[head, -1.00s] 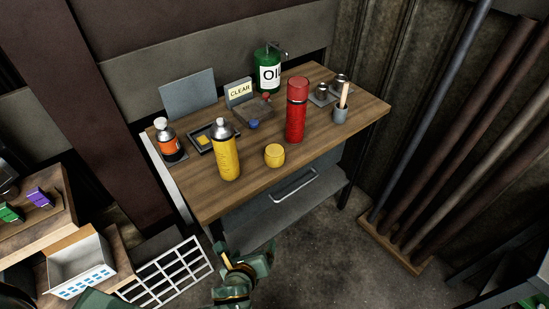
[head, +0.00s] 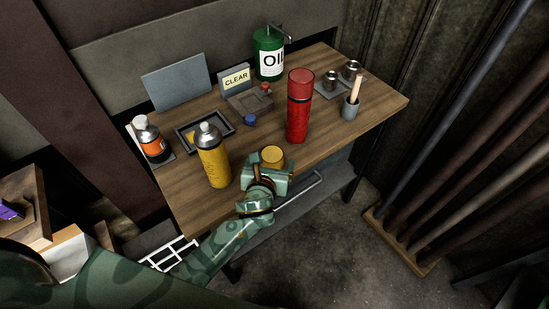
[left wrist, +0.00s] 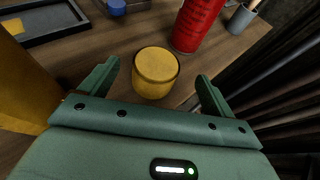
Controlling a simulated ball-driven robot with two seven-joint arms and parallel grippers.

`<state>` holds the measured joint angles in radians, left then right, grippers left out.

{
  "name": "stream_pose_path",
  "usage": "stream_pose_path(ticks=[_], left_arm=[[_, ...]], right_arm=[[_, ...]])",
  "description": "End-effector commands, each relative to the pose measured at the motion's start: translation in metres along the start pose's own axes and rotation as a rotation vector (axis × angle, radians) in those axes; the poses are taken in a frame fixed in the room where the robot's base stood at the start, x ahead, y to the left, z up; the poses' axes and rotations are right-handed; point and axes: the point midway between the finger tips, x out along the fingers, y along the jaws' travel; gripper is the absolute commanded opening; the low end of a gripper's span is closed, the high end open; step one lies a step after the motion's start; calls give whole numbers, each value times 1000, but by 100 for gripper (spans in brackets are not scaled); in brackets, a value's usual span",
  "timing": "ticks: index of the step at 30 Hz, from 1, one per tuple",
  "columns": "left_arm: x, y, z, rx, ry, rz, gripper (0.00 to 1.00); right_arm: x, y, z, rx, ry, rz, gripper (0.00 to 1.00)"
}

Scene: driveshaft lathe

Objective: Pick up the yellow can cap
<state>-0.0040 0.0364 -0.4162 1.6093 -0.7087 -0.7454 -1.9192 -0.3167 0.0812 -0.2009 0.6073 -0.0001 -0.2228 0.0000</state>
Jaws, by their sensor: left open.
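The yellow can cap (head: 272,156) sits on the wooden table near its front edge, partly hidden by my left gripper in the head view. In the left wrist view the yellow can cap (left wrist: 156,72) stands ahead of the fingers, roughly centred between them. My left gripper (head: 274,170) is open and empty, at the table's front edge close to the cap; its two fingers (left wrist: 157,78) also show in the left wrist view. The yellow spray can (head: 213,158), uncapped with a silver top, stands left of the cap. My right gripper is out of view.
A red can (head: 298,110) with its cap on stands just behind and right of the yellow cap.

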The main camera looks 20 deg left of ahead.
Motion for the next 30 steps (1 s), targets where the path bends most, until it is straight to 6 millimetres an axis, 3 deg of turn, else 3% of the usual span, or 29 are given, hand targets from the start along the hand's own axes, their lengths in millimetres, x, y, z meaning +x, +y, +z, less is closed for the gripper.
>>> stream_pose_path(ticks=[3, 5, 12, 20, 26, 30], left_arm=[[8, 0, -1, -1, 1, 0, 89], [16, 0, -4, -1, 2, 1, 89], [52, -1, -6, -1, 1, 0, 89], [56, -1, -3, -1, 1, -1, 89], [56, -1, -4, -1, 1, -1, 42], [56, -1, -4, -1, 1, -1, 38]], right_arm=[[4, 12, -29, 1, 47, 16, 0], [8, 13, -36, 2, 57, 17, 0], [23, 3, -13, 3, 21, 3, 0], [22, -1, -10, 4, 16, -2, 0], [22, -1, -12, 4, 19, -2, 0], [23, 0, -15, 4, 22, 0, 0]])
